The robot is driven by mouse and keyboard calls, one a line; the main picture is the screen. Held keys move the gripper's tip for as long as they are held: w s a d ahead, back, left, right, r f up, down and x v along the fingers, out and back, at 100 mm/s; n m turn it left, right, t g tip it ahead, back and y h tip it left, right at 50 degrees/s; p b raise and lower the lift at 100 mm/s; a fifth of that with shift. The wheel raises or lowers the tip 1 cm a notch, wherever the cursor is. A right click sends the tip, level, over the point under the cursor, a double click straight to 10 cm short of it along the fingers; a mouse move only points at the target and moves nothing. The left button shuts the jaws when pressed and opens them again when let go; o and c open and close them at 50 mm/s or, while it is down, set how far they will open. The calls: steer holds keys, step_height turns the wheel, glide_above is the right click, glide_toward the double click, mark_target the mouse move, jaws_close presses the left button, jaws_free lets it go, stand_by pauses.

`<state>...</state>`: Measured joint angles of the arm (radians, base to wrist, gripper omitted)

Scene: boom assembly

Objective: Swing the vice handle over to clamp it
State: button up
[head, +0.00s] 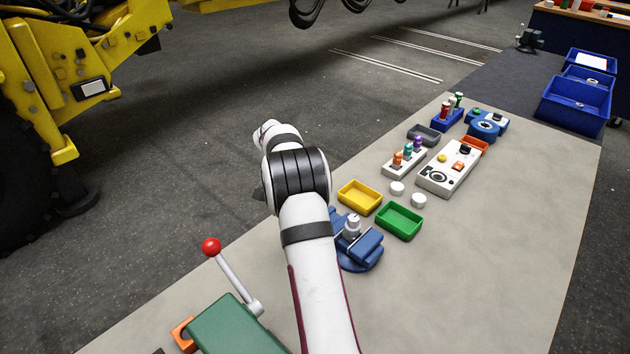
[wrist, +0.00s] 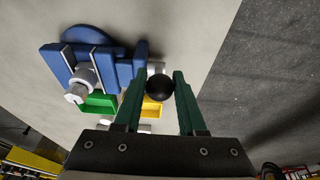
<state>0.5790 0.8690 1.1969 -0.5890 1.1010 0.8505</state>
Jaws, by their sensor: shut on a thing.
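The blue vice (head: 366,247) stands on the bench just right of my arm in the head view. A pale metal fitting (head: 352,226) sits between its jaws. In the wrist view the vice (wrist: 57,64) is at upper left with the fitting (wrist: 82,80) in it. The black ball knob of the vice handle (wrist: 160,89) is between the green-padded fingers of my gripper (wrist: 159,82), which is shut on it. A short pale bit of the handle shows behind the knob. In the head view my arm hides the gripper and handle.
A yellow tray (head: 360,197) and a green tray (head: 400,221) stand just beyond the vice. A green device with a red-knobbed lever (head: 211,247) is at lower left. The bench (head: 485,255) is clear to the right.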

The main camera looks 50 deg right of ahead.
steer(key=shift+a+f, duration=0.1)
steer(key=shift+a, duration=0.15)
steer(key=shift+a+f, duration=0.7)
steer(key=shift+a, duration=0.15)
steer(key=o, duration=0.7)
